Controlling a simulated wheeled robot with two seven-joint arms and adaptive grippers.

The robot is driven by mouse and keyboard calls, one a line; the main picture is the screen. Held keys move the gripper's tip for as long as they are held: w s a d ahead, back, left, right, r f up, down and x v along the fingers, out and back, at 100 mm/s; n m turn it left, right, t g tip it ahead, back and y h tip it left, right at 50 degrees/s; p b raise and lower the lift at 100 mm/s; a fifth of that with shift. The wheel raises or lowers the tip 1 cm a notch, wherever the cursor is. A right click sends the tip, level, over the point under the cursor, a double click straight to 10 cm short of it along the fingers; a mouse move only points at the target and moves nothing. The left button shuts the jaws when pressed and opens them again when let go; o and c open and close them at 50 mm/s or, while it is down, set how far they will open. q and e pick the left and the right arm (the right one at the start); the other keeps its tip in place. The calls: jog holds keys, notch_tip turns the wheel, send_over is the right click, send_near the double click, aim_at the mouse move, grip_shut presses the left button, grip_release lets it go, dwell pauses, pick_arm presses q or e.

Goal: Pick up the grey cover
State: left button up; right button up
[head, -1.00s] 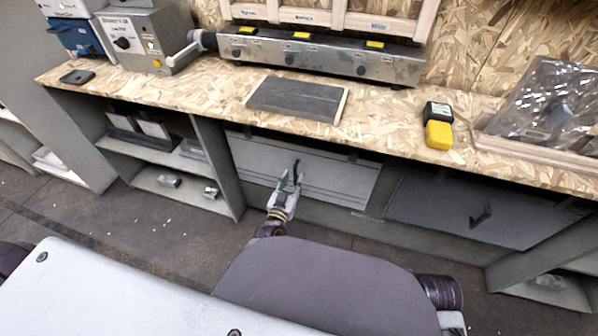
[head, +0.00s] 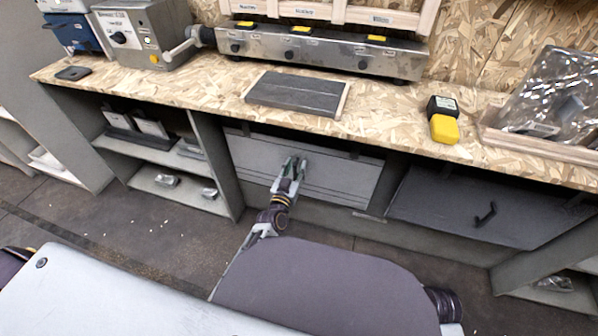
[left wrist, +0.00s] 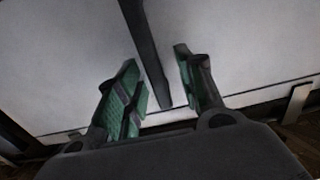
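A light grey cover (head: 341,183) stands upright at the front of the bench, below its top. My left gripper (head: 292,164) is in front of this cover, at its handle, which it mostly hides in the head view. In the left wrist view the fingers of my left gripper (left wrist: 160,88) are apart, with green pads. The dark bar handle (left wrist: 149,52) of the cover (left wrist: 230,45) reaches down between them, with gaps visible on both sides. A darker grey cover (head: 430,207) with a black handle is to the right. My right gripper is out of view.
The bench top (head: 390,120) holds a dark grey slab (head: 297,94), a yellow and black device (head: 443,120) and a tray with a clear bag (head: 553,100). Open shelves (head: 150,160) are left of the light cover. The floor (head: 120,220) there is mostly clear.

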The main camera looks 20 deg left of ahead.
pick_arm(q)
jog(key=shift+w, duration=0.15)
jog(key=shift+c, duration=0.3)
grip_shut()
jog(key=shift+r, duration=0.1)
dwell(0.3)
